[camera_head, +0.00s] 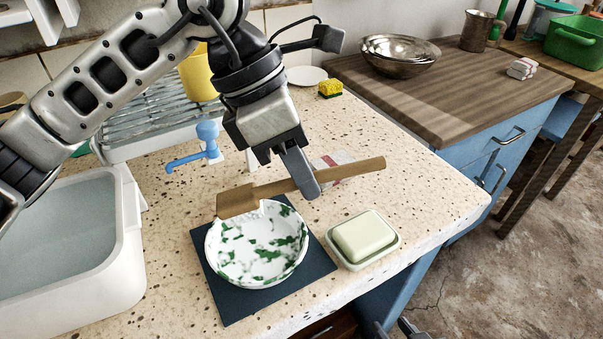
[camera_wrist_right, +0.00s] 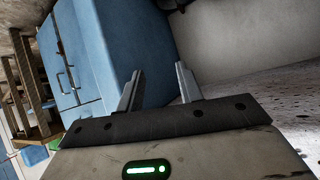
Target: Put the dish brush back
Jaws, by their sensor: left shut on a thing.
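The dish brush (camera_head: 345,173) is wooden, with a long handle and a blocky head at its left end. My left gripper (camera_head: 299,178) is shut on its handle and holds it above the counter, roughly level. The brush head is over the back rim of a white bowl with green speckles (camera_head: 257,247); I cannot tell whether they touch. The bowl stands on a dark square mat (camera_head: 225,302). My right gripper (camera_wrist_right: 159,88) is open and empty in the right wrist view, away from the brush, facing blue cabinets.
A soap dish with pale soap (camera_head: 363,238) stands right of the mat. A cloth or packet (camera_head: 330,160) lies behind the brush handle. A blue tap-like object (camera_head: 207,140), yellow cup (camera_head: 198,75), rack and sponge (camera_head: 330,88) are behind. The water-filled trough (camera_head: 135,225) is left.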

